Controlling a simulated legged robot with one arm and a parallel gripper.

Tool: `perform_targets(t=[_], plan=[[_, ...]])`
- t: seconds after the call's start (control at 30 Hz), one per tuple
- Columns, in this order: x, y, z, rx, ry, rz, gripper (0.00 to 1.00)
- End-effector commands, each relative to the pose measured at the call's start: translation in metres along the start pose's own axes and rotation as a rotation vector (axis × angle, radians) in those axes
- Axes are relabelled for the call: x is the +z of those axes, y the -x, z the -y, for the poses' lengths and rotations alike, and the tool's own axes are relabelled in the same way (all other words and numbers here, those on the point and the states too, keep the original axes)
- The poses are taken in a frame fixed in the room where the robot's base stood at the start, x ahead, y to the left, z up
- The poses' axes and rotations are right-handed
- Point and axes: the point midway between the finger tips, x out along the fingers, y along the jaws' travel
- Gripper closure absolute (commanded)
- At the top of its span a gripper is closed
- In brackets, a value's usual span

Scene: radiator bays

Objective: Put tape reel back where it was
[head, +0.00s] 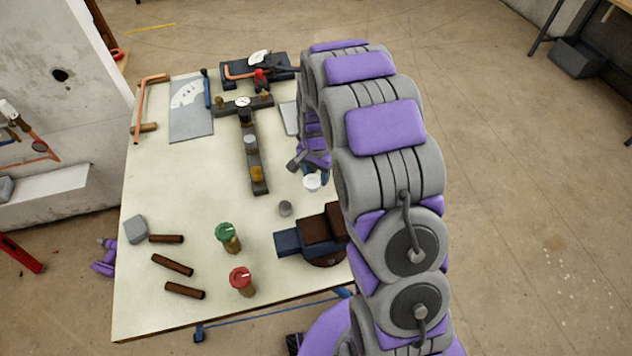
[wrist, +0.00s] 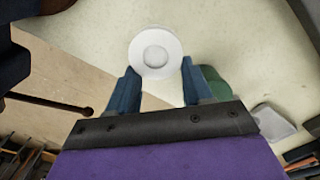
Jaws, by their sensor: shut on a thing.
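The tape reel (wrist: 155,48) is a white disc with a round raised middle. In the wrist view it sits between the tips of my two blue fingers. My gripper (wrist: 158,78) is shut on it. In the head view the white reel (head: 312,182) shows just left of my arm, over the right part of the table. My arm hides much of the gripper there. I cannot tell whether the reel touches the table top.
The pale table (head: 190,215) holds a dark vise (head: 312,236), a small grey cylinder (head: 285,208), green (head: 228,232) and red (head: 241,278) valves, several brown rods, and a dark T-shaped manifold (head: 250,150). Its left middle is bare. A wall block (head: 60,100) stands left.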

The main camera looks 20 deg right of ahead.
Motion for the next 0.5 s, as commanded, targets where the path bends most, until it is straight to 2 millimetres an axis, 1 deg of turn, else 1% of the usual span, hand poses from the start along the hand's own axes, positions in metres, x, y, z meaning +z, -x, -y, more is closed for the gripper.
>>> perform_targets(t=[0.3,0.5], plan=[[-0.001,-0.038,-0.001,-0.001,-0.001,0.002,0.7],[-0.001,-0.037,-0.001,-0.002,-0.001,0.0,0.71]])
